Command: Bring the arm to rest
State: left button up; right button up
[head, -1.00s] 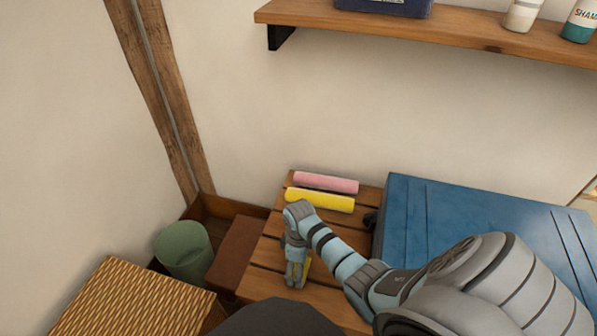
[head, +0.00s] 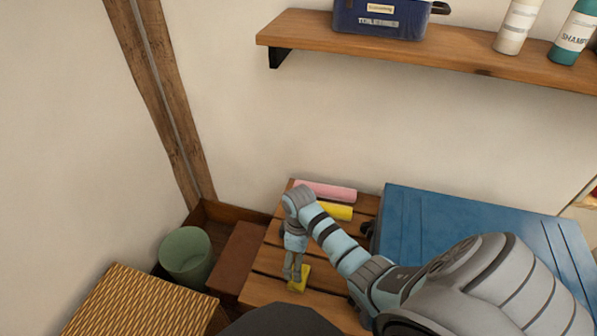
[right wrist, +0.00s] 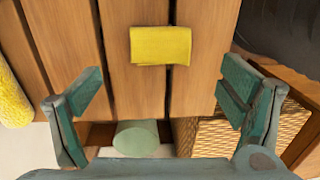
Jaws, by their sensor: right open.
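My right gripper (head: 293,272) points down over a slatted wooden bench (head: 262,292) in the head view. In the right wrist view the gripper (right wrist: 160,105) has its fingers wide apart with nothing between them. A folded yellow cloth (right wrist: 160,45) lies flat on the slats, apart from both fingers. The cloth also shows in the head view (head: 301,281), partly hidden by the gripper. My left gripper is not in view.
A pink roll (head: 326,191) and a yellow roll (head: 340,212) lie at the bench's back. A blue case (head: 470,220) stands to the right. A green bin (head: 186,255) and woven basket (head: 130,305) are left. A shelf (head: 400,50) with toiletries is above.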

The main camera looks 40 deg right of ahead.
jog(key=shift+w+d+r+p, duration=0.1)
jog(key=shift+r+p, duration=0.25)
jog(key=shift+r, duration=1.4)
jog(key=shift+r, duration=0.1)
